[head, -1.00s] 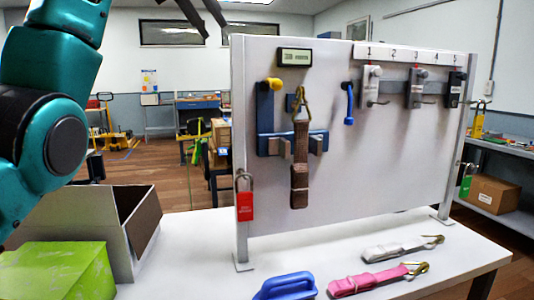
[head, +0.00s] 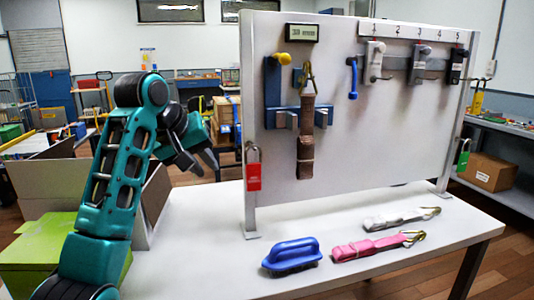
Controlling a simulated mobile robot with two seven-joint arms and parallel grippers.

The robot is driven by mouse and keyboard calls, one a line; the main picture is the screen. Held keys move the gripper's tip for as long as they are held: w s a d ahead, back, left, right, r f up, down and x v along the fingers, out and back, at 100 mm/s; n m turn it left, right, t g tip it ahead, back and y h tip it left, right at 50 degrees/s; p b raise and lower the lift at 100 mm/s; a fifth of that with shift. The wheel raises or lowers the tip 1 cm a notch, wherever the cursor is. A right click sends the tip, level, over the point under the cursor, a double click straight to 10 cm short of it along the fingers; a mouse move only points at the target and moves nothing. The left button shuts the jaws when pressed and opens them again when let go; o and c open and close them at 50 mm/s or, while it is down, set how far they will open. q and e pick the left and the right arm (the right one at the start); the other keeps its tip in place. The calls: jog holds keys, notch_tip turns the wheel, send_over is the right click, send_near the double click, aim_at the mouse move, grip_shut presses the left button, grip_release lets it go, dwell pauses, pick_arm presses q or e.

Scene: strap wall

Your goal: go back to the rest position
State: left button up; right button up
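My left arm comes in from the left, and my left gripper (head: 208,170) hangs in front of the board's left side, above the table. Its dark fingers look apart with nothing between them. It touches neither the board nor the straps. My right gripper is not in view. A brown strap (head: 306,140) hangs by its hook on the upright board (head: 400,130). A pink strap (head: 370,247) and a white strap (head: 395,220) lie on the table. A blue brush (head: 292,255) lies to the left of the pink strap.
A green box (head: 40,245) and an open cardboard box (head: 60,185) stand at the table's left. A red padlock (head: 253,175) hangs on the board's left post, a green one (head: 463,158) on the right. The white table (head: 200,265) is clear between the boxes and brush.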

pick_arm(q)
jog(key=s+a+f+m+g, duration=0.1)
jog(key=s+f, duration=0.3)
jog(key=f, duration=0.4)
jog(key=s+a+f+y, duration=0.1)
jog(key=s+a+f, duration=0.1)
jog(key=s+f, duration=0.45)
jog(key=s+a+f+m+g, duration=0.1)
jog(key=s+f, duration=0.2)
jog(key=f, duration=0.6)
jog(key=s+a+f+m+y, duration=0.1)
jog(key=s+f, duration=0.2)
jog(key=s, duration=0.5)
jog(key=s+a+f+m+g, duration=0.1)
jog(key=s+a+f, duration=0.15)
jog(key=s, duration=0.55)
jog(key=s+f+m+y, duration=0.1)
jog(key=s+f, duration=0.2)
jog(key=s, duration=0.5)
jog(key=w+d+f+t+h+p, duration=0.1)
jog(key=w+d+f+t+p, duration=0.1)
jog(key=w+f+t, duration=0.5)
jog(key=shift+w+d+h, duration=0.25)
jog(key=shift+d+h, duration=0.05)
